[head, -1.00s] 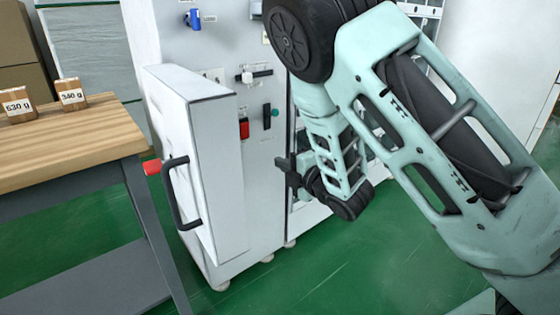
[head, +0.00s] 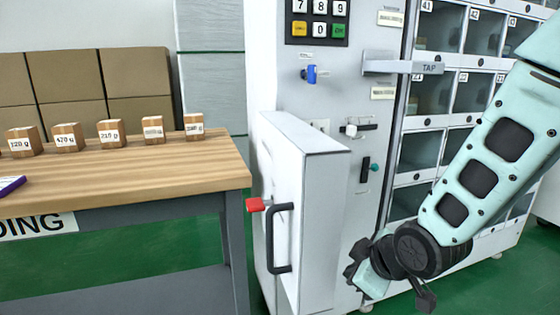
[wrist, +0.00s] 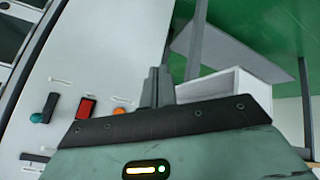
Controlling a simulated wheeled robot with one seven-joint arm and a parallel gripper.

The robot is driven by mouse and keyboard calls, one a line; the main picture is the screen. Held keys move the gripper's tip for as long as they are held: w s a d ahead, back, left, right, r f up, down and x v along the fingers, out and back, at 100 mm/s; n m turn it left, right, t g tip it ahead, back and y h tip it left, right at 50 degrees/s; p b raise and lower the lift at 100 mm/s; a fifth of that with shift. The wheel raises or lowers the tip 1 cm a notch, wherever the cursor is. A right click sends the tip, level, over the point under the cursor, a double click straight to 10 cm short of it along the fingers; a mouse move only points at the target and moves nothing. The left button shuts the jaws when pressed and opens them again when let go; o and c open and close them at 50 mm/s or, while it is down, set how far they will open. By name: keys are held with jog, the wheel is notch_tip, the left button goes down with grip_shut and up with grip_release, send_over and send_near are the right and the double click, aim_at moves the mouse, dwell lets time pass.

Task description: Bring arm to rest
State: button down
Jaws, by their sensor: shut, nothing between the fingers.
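My arm (head: 497,160) slants down from the upper right in the head view, with its folded lower end low in front of the vending machine (head: 310,100). My gripper (wrist: 157,72) shows in the wrist view with its two dark fingers together and nothing between them. In that view the fingers stand in front of the machine's pale face, apparently apart from it. In the head view the fingers are hard to tell from the dark wrist parts.
Green floor (head: 500,285) is open at lower right.

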jog(key=s+r+m+g+h, duration=0.1)
jog(key=s+r+m+g, duration=0.2)
jog(key=s, duration=0.8)
jog(key=s+r+g+h, duration=0.2)
jog(key=s+g, duration=0.2)
jog(key=s, duration=0.7)
notch_tip(320, 180, up, 31)
jog(key=p, duration=3.1)
jog(key=shift+a+m, duration=0.2)
jog(key=shift+m, duration=0.1)
jog(key=shift+s+r, duration=0.1)
